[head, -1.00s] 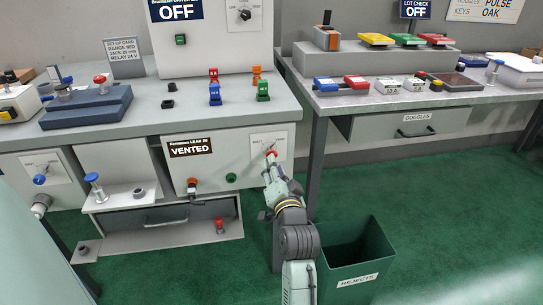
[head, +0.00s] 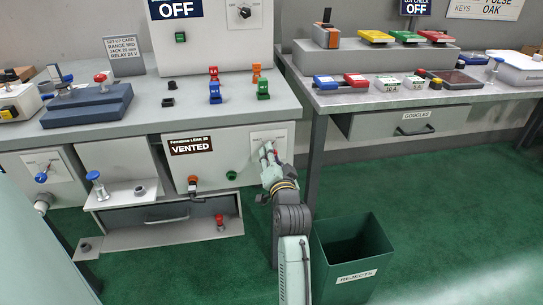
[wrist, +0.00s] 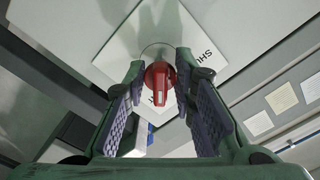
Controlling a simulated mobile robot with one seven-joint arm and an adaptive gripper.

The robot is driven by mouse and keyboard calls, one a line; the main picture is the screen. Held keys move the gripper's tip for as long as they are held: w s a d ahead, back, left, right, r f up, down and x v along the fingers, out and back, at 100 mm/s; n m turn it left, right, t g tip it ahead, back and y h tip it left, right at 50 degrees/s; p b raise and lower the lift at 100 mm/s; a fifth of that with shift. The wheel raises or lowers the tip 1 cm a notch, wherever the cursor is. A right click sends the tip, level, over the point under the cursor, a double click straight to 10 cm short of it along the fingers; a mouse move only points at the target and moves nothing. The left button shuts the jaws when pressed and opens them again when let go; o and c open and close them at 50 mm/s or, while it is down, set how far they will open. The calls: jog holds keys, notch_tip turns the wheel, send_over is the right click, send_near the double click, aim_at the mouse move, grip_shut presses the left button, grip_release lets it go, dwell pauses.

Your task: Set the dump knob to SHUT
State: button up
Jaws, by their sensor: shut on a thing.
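The dump knob (wrist: 160,82) is red and sits on a white plate (wrist: 118,52) with lettering that starts "SHU" on its right side in the wrist view. My gripper (wrist: 161,84) has one finger on each side of the knob and is shut on it. In the head view my gripper (head: 267,152) reaches the plate (head: 282,136) at the right of the lower grey panel and largely hides the knob. A black display (head: 191,146) on the same panel reads VENTED.
A green button (head: 231,175) and an orange-red fitting (head: 192,182) sit left of my gripper on the panel. The grey bench (head: 150,119) overhangs above. A green rejects bin (head: 352,278) stands on the floor to the right. A second table (head: 400,99) is further right.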

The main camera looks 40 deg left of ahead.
grip_shut()
jog(key=shift+n, duration=0.3)
jog(key=n+b, duration=0.1)
jog(key=n, duration=0.2)
jog(key=shift+f+b, duration=0.15)
jog(key=shift+b, duration=0.25)
jog(key=n+b, duration=0.2)
jog(key=n, duration=0.3)
jog(key=n+b, duration=0.2)
jog(key=n, duration=0.3)
jog(key=shift+w+b, duration=0.1)
jog(key=shift+b, duration=0.3)
jog(key=shift+n+b, duration=0.95)
jog(key=shift+n, duration=1.45)
